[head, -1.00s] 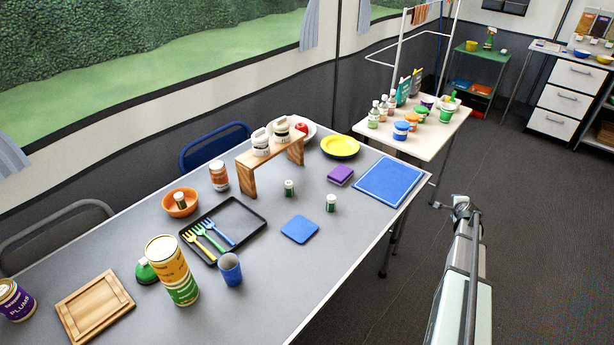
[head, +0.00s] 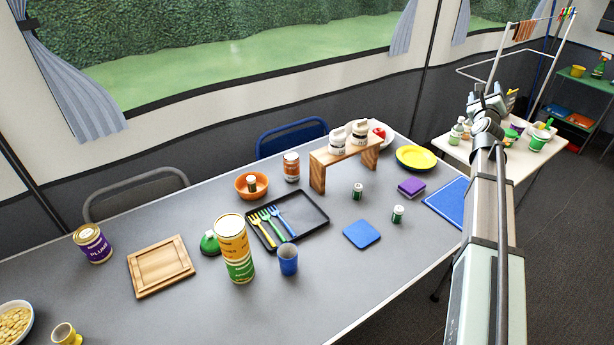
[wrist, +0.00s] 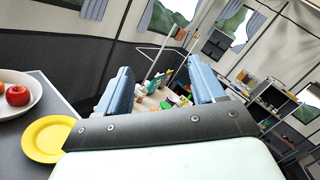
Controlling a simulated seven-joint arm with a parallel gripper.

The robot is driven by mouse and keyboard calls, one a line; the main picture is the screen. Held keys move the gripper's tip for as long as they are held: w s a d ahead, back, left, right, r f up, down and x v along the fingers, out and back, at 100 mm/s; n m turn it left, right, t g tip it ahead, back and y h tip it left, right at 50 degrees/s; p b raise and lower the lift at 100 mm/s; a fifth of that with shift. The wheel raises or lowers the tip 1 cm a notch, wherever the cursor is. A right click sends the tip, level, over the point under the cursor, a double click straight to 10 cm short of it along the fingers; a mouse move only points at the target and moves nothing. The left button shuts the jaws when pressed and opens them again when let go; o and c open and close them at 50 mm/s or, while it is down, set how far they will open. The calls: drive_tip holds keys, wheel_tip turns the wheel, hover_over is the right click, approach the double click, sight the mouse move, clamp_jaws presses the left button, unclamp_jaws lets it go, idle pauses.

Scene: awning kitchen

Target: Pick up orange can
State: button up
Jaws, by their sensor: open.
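A larger yellow-orange can (head: 231,226) stands nearer, on top of a green one (head: 240,268). My gripper (head: 487,98) is far to the right of both, raised in front of the white side table. In the wrist view its blue fingers (wrist: 163,80) are spread apart with nothing held between them. Neither can shows in the wrist view.
A wooden riser (head: 345,158) with two white bottles stands right of the orange-labelled can. The black tray (head: 318,218) holds several forks. Small green bottles and a yellow plate (head: 416,158) lie toward my arm.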

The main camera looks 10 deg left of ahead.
drive_tip(key=s+a+f+n+t+y, duration=0.1)
drive_tip(key=s+a+f+n+y, duration=0.25)
drive_tip(key=a, duration=1.05)
drive_tip(key=s+a+f+n+t+y, duration=0.15)
drive_tip(key=s+a+f, duration=0.35)
drive_tip(key=a, duration=1)
drive_tip(key=s+a+f+n+y, duration=0.1)
drive_tip(key=s+a+f+y, duration=0.15)
drive_tip(key=a+f, duration=0.75)
drive_tip(key=n+g+y, duration=0.4)
drive_tip(key=n+g, duration=0.1)
drive_tip(key=n, duration=0.6)
approach(292, 163)
drive_tip(key=shift+w+a+r, duration=0.15)
drive_tip(key=shift+w+a, duration=0.1)
drive_tip(key=shift+w, duration=0.25)
drive_tip(key=shift+w+a, duration=0.15)
drive_tip(key=x, duration=0.8)
drive_tip(key=shift+w, duration=0.15)
drive_tip(key=shift+w+a+f, duration=0.2)
drive_tip(key=shift+w+a, duration=0.1)
drive_tip(key=shift+w, duration=0.5)
drive_tip(key=shift+w+a+f, duration=0.2)
drive_tip(key=shift+w+a, duration=0.1)
drive_tip(key=shift+w, duration=0.5)
drive_tip(key=shift+w+a+f, duration=0.2)
drive_tip(key=shift+w+a, duration=0.1)
drive_tip(key=shift+w, duration=0.5)
